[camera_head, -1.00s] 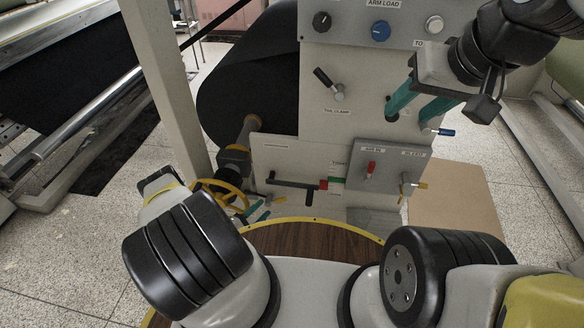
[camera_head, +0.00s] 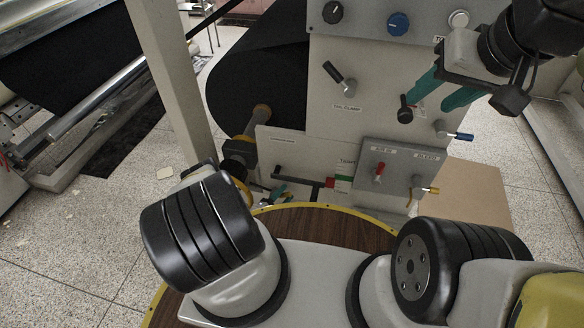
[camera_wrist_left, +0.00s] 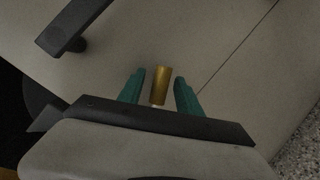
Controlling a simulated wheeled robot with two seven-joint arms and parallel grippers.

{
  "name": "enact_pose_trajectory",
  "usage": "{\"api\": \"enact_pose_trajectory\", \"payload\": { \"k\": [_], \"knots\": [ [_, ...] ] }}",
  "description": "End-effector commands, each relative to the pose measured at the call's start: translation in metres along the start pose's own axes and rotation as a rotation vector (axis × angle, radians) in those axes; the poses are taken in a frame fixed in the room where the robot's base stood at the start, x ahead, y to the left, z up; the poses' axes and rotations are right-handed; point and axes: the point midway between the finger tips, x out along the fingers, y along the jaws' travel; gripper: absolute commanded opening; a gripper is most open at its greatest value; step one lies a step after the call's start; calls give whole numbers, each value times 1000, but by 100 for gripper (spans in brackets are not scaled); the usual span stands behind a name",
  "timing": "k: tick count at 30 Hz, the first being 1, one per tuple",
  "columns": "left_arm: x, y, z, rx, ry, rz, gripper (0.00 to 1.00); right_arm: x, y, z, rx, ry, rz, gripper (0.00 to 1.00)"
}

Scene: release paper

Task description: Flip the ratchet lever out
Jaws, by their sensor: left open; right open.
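I cannot tell for sure which part is the ratchet lever. A brass-coloured cylinder (camera_wrist_left: 161,86) stands between the teal fingers of my left gripper (camera_wrist_left: 159,92) in the left wrist view, with a gap on either side. My left gripper (camera_head: 281,194) is open, low at the machine's front in the head view, partly hidden by my arm. A black bar handle (camera_head: 297,178) lies just beside its fingers there; a black bar (camera_wrist_left: 76,30) also shows at upper left in the wrist view. My right gripper (camera_head: 437,97) is open and empty, high in front of the panel.
A grey control box (camera_head: 400,165) with red and yellow-tipped valve levers sits right of the black bar. A black knob (camera_head: 405,110) is close to my right fingers. A black roll (camera_head: 258,75) and a white post (camera_head: 172,80) stand at left. A round wooden top (camera_head: 325,224) is in front.

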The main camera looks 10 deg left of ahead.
Motion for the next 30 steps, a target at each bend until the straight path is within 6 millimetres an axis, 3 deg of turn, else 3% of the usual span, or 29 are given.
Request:
{"api": "enact_pose_trajectory", "payload": {
  "k": [7,13,30],
  "knots": [
    [1,0,0,0,0,0,40,0,0,0,0,0,0,47],
    [1,0,0,0,0,0,0,0,0,0,0,0,0,47],
    [0,0,0,0,-1,-1,0,0,0,0,0,0,0,47]
  ]
}}
